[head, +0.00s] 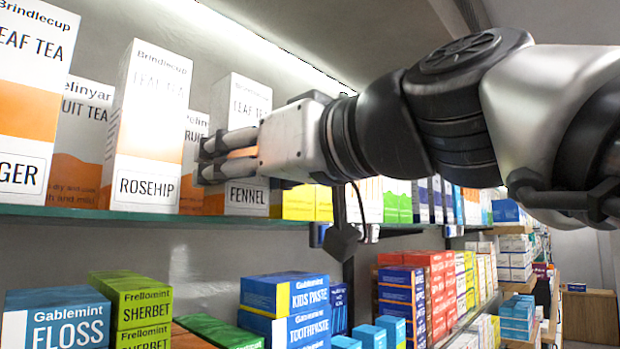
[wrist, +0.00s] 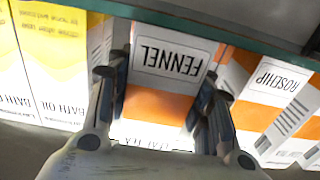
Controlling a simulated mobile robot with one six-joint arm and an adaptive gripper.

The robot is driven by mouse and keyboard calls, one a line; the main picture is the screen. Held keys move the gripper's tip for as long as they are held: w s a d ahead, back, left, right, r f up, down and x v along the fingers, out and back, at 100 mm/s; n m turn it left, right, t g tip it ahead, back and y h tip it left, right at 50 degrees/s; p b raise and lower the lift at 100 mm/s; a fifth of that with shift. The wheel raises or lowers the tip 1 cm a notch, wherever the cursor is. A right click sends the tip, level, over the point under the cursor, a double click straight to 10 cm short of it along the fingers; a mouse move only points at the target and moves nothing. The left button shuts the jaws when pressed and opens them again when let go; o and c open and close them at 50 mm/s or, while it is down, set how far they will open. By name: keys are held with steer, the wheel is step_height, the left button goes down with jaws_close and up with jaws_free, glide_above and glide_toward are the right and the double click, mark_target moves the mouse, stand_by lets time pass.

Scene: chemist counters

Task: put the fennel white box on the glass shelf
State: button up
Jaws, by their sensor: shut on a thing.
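The fennel box (head: 246,197) is white and orange with a black-framed FENNEL label. It stands upright at the front of the glass shelf (head: 150,217), right of the rosehip box (head: 150,130). My gripper (head: 204,158) reaches in from the right and is shut around the box's middle, hiding part of its front. In the wrist view the box (wrist: 172,62) appears upside down between the two fingers, its label end close to the green glass edge (wrist: 200,33). I cannot tell whether its base touches the glass.
More tea boxes (head: 82,135) stand behind and left on the shelf. Yellow bath oil boxes (head: 300,203) stand close to the right. Below, a lower level holds toothpaste (head: 290,315), floss (head: 58,325) and sherbet boxes (head: 135,300). The aisle at the far right looks open.

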steer(key=shift+r, duration=0.1)
steer(key=o, duration=1.1)
steer(key=shift+f, duration=0.2)
